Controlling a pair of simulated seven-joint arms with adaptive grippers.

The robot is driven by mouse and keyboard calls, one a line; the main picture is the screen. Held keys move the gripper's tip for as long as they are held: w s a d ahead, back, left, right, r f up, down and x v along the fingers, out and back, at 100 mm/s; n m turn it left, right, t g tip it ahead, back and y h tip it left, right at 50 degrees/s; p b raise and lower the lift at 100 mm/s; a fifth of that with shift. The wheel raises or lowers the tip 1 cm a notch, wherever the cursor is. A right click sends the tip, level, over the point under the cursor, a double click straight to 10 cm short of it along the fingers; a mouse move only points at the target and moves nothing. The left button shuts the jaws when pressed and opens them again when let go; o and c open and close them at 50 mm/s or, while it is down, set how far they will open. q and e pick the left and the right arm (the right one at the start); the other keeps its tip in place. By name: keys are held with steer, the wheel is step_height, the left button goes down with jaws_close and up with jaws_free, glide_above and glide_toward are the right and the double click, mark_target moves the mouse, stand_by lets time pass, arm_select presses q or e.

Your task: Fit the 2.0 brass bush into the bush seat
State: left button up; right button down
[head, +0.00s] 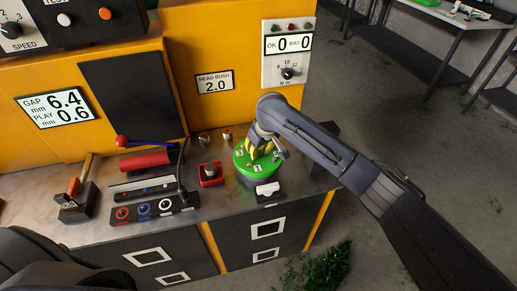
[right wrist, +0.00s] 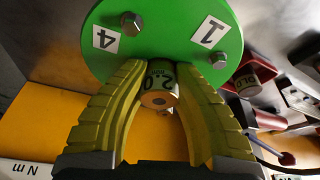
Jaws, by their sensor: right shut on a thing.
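My right gripper (head: 260,152) is over the green disc (head: 243,165), fingers pointing down. In the right wrist view its yellow fingers (right wrist: 160,98) are shut on a small brass bush (right wrist: 159,88) marked 2.0. The bush overlaps the edge of the green disc (right wrist: 165,40) in that view; I cannot tell whether it touches it. The disc bears bolts and white number labels, 4 and 1 in the wrist view. I cannot make out the bush seat; the fingers and bush may hide it. My left gripper is not in view.
A control strip (head: 150,208) and a red-handled tool (head: 144,160) are further left. The yellow machine panel (head: 225,50) rises behind.

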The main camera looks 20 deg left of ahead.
steer(key=c, duration=1.1)
jaws_free()
steer(key=shift+f, duration=0.1)
steer(key=v, duration=1.2)
steer(key=shift+w, duration=0.15)
